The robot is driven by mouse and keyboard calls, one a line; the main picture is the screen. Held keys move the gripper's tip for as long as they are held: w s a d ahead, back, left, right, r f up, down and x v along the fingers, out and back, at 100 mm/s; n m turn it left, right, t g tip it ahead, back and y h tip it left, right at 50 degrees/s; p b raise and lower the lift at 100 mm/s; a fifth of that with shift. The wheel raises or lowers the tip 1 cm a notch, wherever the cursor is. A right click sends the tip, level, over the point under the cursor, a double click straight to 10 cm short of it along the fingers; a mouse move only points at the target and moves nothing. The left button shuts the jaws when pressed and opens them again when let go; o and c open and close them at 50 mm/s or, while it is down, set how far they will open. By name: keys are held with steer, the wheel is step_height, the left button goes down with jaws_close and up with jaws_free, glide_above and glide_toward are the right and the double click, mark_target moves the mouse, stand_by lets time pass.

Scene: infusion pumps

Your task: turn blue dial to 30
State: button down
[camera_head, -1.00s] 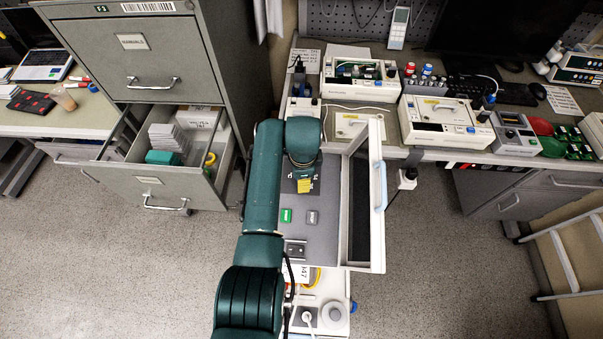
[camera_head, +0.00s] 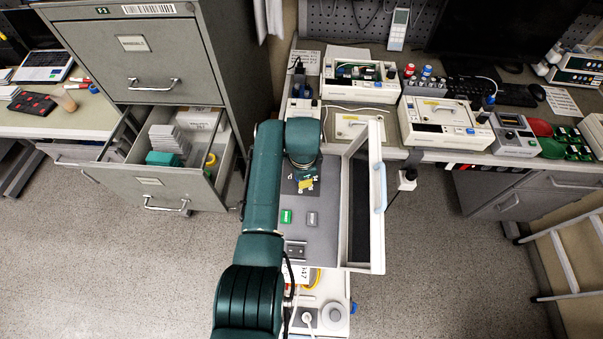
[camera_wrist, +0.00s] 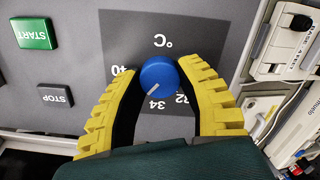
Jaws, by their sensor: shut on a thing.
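The blue dial (camera_wrist: 160,74) sits on a dark scale plate with a °C mark in the wrist view. The numbers 40, 34 and 32 show around it; other marks are hidden by my fingers. Its white pointer line points down and left, near the 34. My gripper (camera_wrist: 158,80) has its yellow ribbed fingers shut on the dial, one on each side. In the head view my gripper (camera_head: 305,184) is over the grey panel (camera_head: 318,235), and the dial is hidden beneath it.
A green START button (camera_wrist: 34,33) and a dark STOP button (camera_wrist: 55,95) lie left of the dial in the wrist view. An open door (camera_head: 362,200) stands right of the panel. An open drawer (camera_head: 150,181) is at left. Pumps (camera_head: 440,120) line the bench behind.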

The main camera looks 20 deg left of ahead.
steer(key=n, duration=1.2)
steer(key=shift+n, duration=0.3)
steer(key=n, duration=0.6)
steer(key=shift+h+p, duration=0.3)
steer(key=shift+p, duration=0.05)
steer(key=n, duration=0.6)
steer(key=shift+f+n+p, duration=0.1)
steer(key=shift+n+p, duration=0.2)
steer(key=c, duration=0.6)
jaws_free()
